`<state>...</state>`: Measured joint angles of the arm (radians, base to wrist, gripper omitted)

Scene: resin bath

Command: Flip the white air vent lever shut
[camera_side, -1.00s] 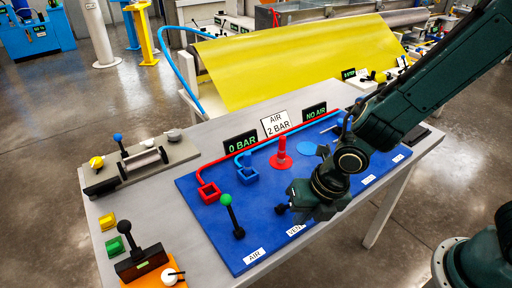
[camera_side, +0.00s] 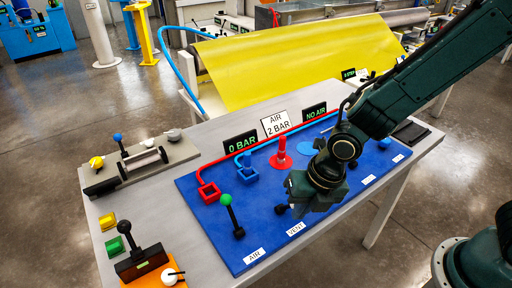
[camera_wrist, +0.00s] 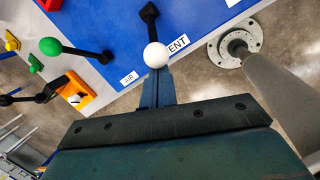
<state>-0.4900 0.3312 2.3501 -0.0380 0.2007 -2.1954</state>
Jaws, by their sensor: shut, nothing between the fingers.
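The white vent lever shows in the wrist view as a white ball (camera_wrist: 156,54) on a black arm (camera_wrist: 150,28) that rises from the blue panel. My gripper (camera_wrist: 157,75) is shut with nothing between its fingers. Its tips are right at the ball in that view; I cannot tell whether they touch it. In the side view my gripper (camera_side: 301,207) is low over the panel, behind the VENT label (camera_side: 295,229). The lever's black pivot (camera_side: 281,209) shows left of it, and the white ball is hidden there.
The green-knobbed air lever (camera_side: 226,200) stands left of the gripper, also on the blue panel (camera_side: 210,230). A red post (camera_side: 281,155) and a blue square fitting (camera_side: 248,175) stand behind. Signs read 0 BAR (camera_side: 241,143) and NO AIR (camera_side: 314,112).

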